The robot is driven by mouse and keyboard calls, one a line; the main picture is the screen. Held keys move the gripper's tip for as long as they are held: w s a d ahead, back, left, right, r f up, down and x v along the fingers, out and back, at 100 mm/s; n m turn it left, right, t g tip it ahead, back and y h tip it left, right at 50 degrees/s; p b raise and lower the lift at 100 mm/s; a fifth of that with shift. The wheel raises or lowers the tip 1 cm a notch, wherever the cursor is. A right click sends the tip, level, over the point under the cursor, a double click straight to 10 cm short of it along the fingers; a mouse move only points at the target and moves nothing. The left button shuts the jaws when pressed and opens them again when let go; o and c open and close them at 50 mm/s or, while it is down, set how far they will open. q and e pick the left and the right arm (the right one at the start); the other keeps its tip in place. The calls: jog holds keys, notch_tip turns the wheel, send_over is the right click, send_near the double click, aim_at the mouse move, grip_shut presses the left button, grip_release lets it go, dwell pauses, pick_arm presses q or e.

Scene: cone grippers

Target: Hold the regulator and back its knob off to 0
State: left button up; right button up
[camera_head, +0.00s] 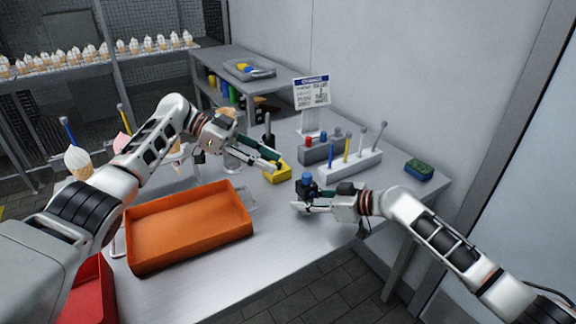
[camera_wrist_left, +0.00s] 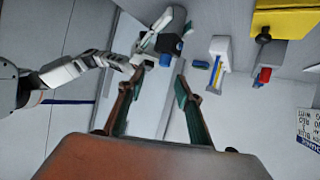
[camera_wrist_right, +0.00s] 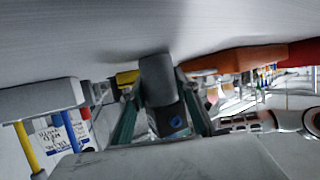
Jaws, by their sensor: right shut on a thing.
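The regulator (camera_head: 306,190), a dark body with a blue knob (camera_head: 307,177) on top, is at the middle right of the table. My right gripper (camera_head: 300,205) is shut on its body low down. In the right wrist view the dark body (camera_wrist_right: 157,82) is between the fingers. My left gripper (camera_head: 282,162) is open and empty, up and left of the regulator. In the left wrist view the blue knob (camera_wrist_left: 165,60) lies beyond the gap between the open fingers (camera_wrist_left: 156,80), apart from them. The knob's scale cannot be read.
A yellow block (camera_head: 277,175) stands just behind the left fingers. A white rack (camera_head: 350,166) with upright rods, a grey block (camera_head: 318,153) and a sign (camera_head: 311,92) stand behind. A sponge (camera_head: 419,169) lies right. An orange tray (camera_head: 188,225) fills the left.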

pick_arm(q)
jog(key=s+d+n+y, duration=0.3)
jog(key=d+y, duration=0.1)
jog(key=n+t+y, duration=0.5)
jog(key=n+y, duration=0.2)
jog(key=n, duration=0.4)
send_near(307, 175)
jog(key=shift+t, duration=0.3)
jog(key=x, duration=0.9)
jog(key=shift+s+f, duration=0.1)
jog(key=shift+s, duration=0.05)
grip_shut()
